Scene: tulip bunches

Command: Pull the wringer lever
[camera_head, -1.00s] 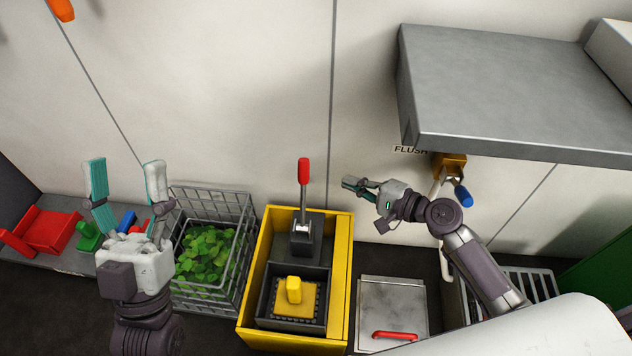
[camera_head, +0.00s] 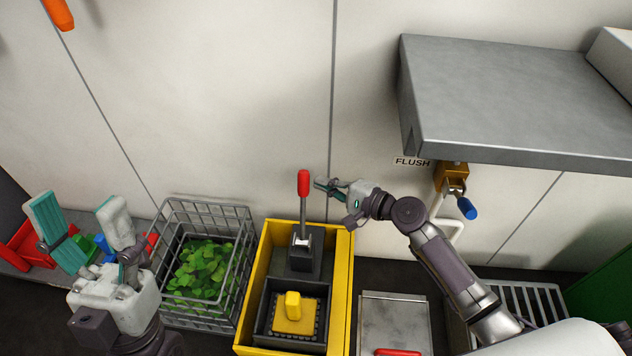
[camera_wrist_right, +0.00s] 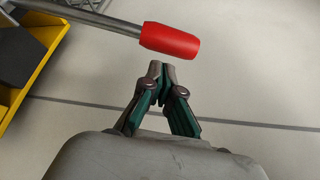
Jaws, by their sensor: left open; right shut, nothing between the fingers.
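The wringer lever (camera_head: 303,205) stands upright on the yellow wringer bucket (camera_head: 343,280), with a metal rod and a red grip (camera_head: 303,183). My right gripper (camera_head: 318,184) is shut and empty, just right of the red grip in the head view. In the right wrist view, the red grip (camera_wrist_right: 170,41) lies just beyond the closed fingertips (camera_wrist_right: 162,68), with a small gap between them. My left gripper (camera_head: 75,218) is open and empty at the lower left, away from the lever.
A wire basket of green leaves (camera_head: 202,262) stands left of the bucket. A grey shelf (camera_head: 520,100) juts out at the upper right, above a brass valve with a blue handle (camera_head: 466,208). A metal lid with a red handle (camera_head: 394,315) lies right of the bucket.

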